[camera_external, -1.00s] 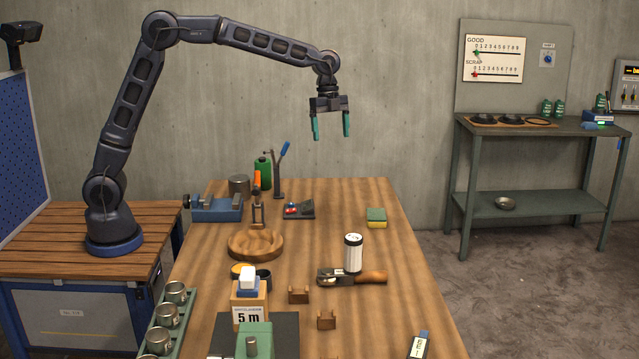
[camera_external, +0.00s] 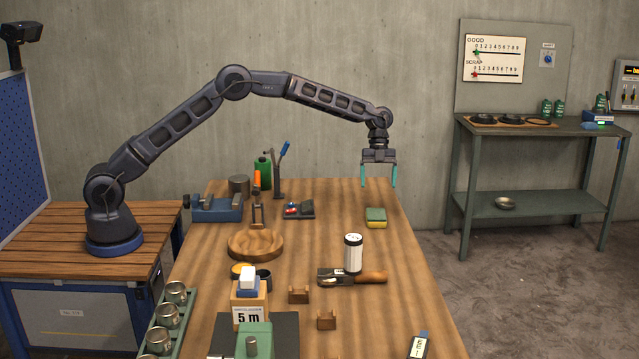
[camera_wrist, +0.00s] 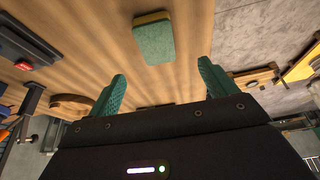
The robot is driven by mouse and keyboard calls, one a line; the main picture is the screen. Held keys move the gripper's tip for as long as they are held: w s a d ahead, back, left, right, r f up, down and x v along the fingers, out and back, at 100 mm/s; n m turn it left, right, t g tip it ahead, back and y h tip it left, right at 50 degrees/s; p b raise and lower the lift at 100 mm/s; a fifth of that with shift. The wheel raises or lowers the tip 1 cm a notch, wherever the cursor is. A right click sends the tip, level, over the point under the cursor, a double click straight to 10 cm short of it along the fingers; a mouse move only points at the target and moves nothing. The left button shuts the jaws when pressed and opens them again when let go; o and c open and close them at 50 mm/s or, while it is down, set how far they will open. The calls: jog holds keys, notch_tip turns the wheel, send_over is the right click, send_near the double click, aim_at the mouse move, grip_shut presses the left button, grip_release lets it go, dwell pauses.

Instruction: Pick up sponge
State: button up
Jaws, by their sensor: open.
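The sponge (camera_external: 376,218) is a small block with a green top and yellow lower layer. It lies flat on the wooden table, near the right edge toward the back. In the wrist view the sponge (camera_wrist: 154,42) shows at the top centre, beyond the fingertips. My gripper (camera_external: 379,182) points down above the table, roughly over the sponge in the external view. Its two green fingers (camera_wrist: 163,80) are apart with nothing between them. The gripper does not touch the sponge.
A wooden bowl (camera_external: 256,246), a blue vise (camera_external: 215,208) and a dark device with a red button (camera_external: 299,210) stand to the left. A white-and-black cylinder (camera_external: 353,254) stands in front of the sponge. The tabletop around the sponge is clear.

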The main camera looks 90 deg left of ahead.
send_over(376, 213)
jog(key=a, duration=0.2)
jog(key=f, duration=0.4)
jog(key=shift+w+f, duration=0.25)
jog(key=shift+w, duration=0.15)
jog(key=shift+s+x, duration=0.1)
jog(key=shift+x, duration=1.45)
jog(key=shift+s+x, duration=0.15)
jog(key=shift+x, duration=1.35)
jog(key=shift+a+f, duration=0.15)
jog(key=shift+f, duration=0.1)
jog(key=shift+c, duration=0.5)
jog(key=c, duration=1)
